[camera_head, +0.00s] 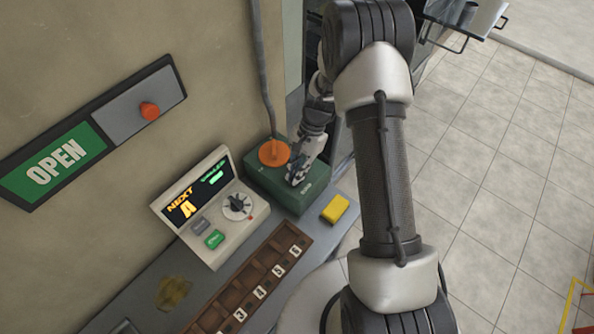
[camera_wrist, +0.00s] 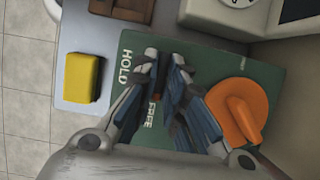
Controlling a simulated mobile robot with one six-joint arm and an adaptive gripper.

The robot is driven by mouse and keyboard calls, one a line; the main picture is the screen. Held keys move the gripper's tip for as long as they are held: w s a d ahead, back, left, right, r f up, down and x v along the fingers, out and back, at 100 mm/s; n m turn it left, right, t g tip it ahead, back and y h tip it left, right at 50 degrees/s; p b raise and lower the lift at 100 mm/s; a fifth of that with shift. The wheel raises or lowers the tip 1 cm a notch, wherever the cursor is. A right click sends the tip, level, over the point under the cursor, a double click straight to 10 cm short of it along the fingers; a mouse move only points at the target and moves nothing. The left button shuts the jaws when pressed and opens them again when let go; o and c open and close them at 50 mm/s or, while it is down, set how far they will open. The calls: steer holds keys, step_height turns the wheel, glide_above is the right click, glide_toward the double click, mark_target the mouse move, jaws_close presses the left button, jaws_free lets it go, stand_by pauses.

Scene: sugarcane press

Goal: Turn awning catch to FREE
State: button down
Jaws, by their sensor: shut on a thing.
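The awning catch (camera_wrist: 158,97) is mostly hidden between my fingers; only a small reddish bit shows in the wrist view. It sits on a green box (camera_head: 258,179) on the counter, and the box's green top (camera_wrist: 123,38) also fills the middle of the wrist view. White words HOLD and FREE are printed on that top, FREE partly behind a finger. My gripper (camera_wrist: 165,62) is down at the box top, shut on the catch. It also shows in the head view (camera_head: 296,178). I cannot tell exactly which way the catch points.
An orange round knob (camera_head: 274,153) stands on the box beside my gripper. A yellow block (camera_head: 335,208) lies in front of the box. A NEXT display unit (camera_head: 208,210) and a brown slotted tray (camera_head: 250,285) are to the left. An OPEN sign (camera_head: 60,163) hangs on the wall.

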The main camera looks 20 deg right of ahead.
stand_by(0.5)
steer(key=c, duration=1.7)
jaws_free()
steer(key=shift+o, duration=0.2)
steer(key=v, duration=1.2)
